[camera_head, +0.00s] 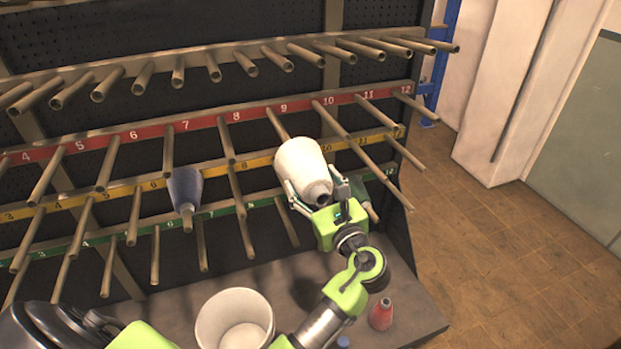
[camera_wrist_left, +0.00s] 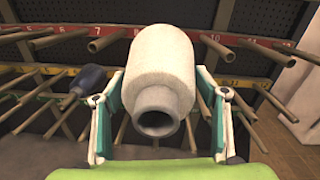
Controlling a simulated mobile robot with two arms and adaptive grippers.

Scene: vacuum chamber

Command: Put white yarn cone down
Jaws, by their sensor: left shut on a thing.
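The white yarn cone (camera_head: 303,165) is held in my left gripper (camera_head: 315,194), in front of the peg rack. In the left wrist view the cone (camera_wrist_left: 163,65) sits between the two fingers (camera_wrist_left: 160,120), its narrow open end toward the camera. My left gripper is shut on it, one finger on each side. A peg (camera_head: 277,124) under the red strip near number 9 runs behind the cone; I cannot tell whether it enters the cone. My right gripper is not in view.
A blue-grey cone (camera_head: 185,190) hangs on a peg at the left. Bare pegs stick out around the held cone. Open floor (camera_head: 500,250) lies at right.

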